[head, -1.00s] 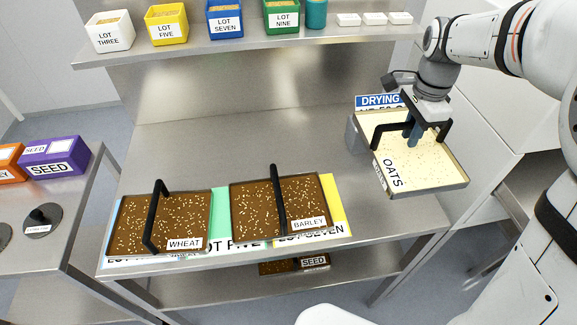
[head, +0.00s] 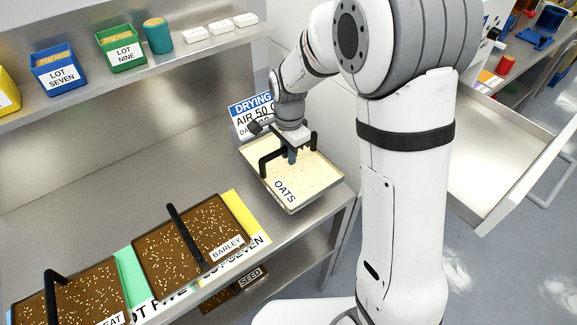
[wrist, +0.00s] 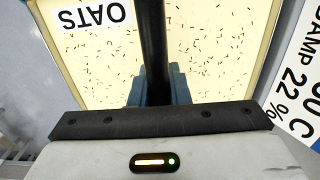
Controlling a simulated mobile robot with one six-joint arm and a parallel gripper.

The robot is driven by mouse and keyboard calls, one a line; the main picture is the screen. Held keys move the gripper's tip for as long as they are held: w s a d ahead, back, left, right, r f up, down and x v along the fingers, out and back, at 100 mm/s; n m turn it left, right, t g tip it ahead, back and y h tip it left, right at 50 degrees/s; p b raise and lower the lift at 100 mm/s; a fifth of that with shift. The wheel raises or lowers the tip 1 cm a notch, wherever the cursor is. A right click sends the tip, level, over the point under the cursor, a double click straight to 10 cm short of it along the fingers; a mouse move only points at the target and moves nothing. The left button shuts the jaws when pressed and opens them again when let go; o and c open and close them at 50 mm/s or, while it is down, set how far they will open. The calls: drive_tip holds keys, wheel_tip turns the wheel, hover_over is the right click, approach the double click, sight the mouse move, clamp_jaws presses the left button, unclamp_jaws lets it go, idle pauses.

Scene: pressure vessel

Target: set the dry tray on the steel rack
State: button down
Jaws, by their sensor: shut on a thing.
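The oats tray (head: 310,177) is a shallow steel tray of pale, speckled grain with an OATS label and a black arched handle (head: 270,164). It is at the right end of the steel bench (head: 90,185), in front of the drying sign. My gripper (head: 291,157) is shut on the handle from above. In the wrist view the handle passes between the blue-grey fingers (wrist: 153,85), over the grain. Whether the tray's underside touches the bench is hidden. I cannot tell which surface is the steel rack.
The drying sign (head: 250,113) stands behind the tray. Barley (head: 190,245) and wheat (head: 85,300) trays of brown grain lie on coloured mats to the left. An upper shelf (head: 140,75) holds bins. An open steel drawer-like pan (head: 490,160) juts out at right, beyond my arm.

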sight(289, 167)
drive_tip(key=shift+f, duration=2.95)
drive_tip(key=shift+f, duration=0.2)
drive_tip(key=c, duration=1.4)
unclamp_jaws()
drive_tip(key=shift+o, duration=0.2)
drive_tip(key=shift+r, duration=0.1)
